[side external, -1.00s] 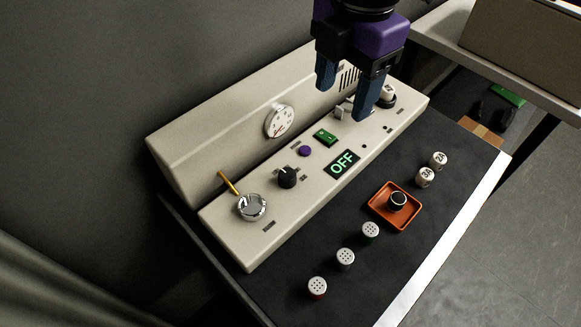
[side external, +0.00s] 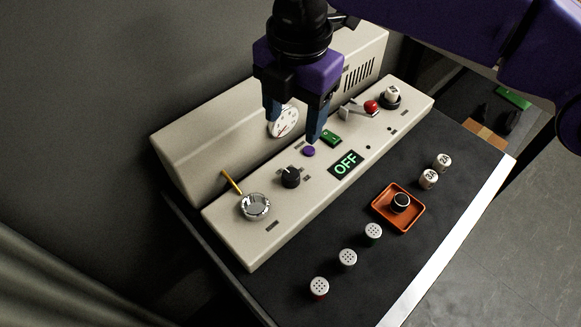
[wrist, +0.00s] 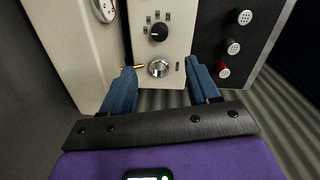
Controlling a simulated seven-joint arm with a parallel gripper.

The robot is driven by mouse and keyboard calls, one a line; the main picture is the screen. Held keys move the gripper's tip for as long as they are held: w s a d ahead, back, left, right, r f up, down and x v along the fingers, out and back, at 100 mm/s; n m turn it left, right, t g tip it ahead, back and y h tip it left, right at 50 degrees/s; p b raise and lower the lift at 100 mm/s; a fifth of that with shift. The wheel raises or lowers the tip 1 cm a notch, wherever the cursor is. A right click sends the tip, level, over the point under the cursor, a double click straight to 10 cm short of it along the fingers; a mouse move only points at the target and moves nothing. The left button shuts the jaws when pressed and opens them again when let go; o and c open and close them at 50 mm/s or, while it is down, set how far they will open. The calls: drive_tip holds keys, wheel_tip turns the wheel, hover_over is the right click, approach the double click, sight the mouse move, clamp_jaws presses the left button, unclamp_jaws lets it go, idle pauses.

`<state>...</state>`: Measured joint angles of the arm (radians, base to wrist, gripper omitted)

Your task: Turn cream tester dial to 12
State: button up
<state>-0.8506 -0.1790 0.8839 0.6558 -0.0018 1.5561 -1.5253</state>
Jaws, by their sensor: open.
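The beige machine (side external: 190,165) has a sloped front panel. On it is a black dial knob (side external: 290,177) with a light pointer mark and small labels around it; the knob also shows in the wrist view (wrist: 159,33). I cannot read its labels. A green-lit display (side external: 346,163) reads OFF. A chrome knob (side external: 255,206) is at the panel's left end, and in the wrist view (wrist: 159,69) it lies between my fingertips, farther off. My gripper (side external: 292,131) is open and empty above the panel, up and to the right of the black knob, touching nothing that I can see.
A yellow lever (side external: 231,182) sticks up by the chrome knob. A round gauge (side external: 283,121) is behind my fingers. A purple button (side external: 309,151), green switch (side external: 331,138) and red knob (side external: 371,106) are along the panel. An orange tray (side external: 382,210) and several small caps lie in front.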

sight(290, 175)
drive_tip(key=f, duration=1.4)
drive_tip(key=shift+w+a, duration=0.15)
drive_tip(key=shift+a, duration=0.1)
drive_tip(key=shift+r, duration=0.1)
drive_tip(key=c, duration=1)
